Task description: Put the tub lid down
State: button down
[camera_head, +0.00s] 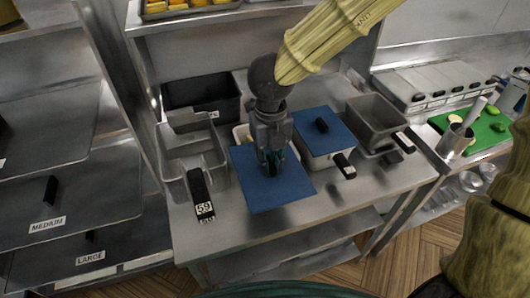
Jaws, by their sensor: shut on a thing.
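A blue tub lid (262,193) is under my gripper (272,168), which is shut on its handle. The handle is mostly hidden by the fingers. The lid is above the steel counter (310,212), in front of a pale tub (240,133) that shows only in part behind it. I cannot tell whether the lid's front edge touches the counter. A second blue lid (334,137) with a black handle covers another tub just to the right.
A steel basket with a black handle labelled 59 (201,192) stands close on the left. A black bin (203,95) is behind it. A grey open tub (377,116) stands to the right. The counter's front right is clear. A green board (483,127) lies farther right.

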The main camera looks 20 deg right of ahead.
jog(key=shift+s+f, duration=0.2)
jog(key=shift+f, duration=0.3)
jog(key=shift+w+f+b, duration=0.3)
jog(key=shift+b, duration=0.1)
jog(key=shift+s+r, duration=0.1)
jog(key=shift+s, duration=0.05)
jog(key=w+d+f+p, duration=0.2)
jog(key=w+p, duration=0.2)
jog(key=w, duration=0.3)
jog(key=w+d+f+p, duration=0.1)
jog(key=w+p, duration=0.3)
jog(key=w, duration=0.4)
jog(key=shift+w+d+f, duration=0.3)
jog(key=shift+d+f, duration=0.05)
jog(key=shift+f, duration=0.45)
jog(key=shift+f, duration=0.2)
jog(key=c, duration=1.4)
grip_release()
jog(key=shift+o, duration=0.2)
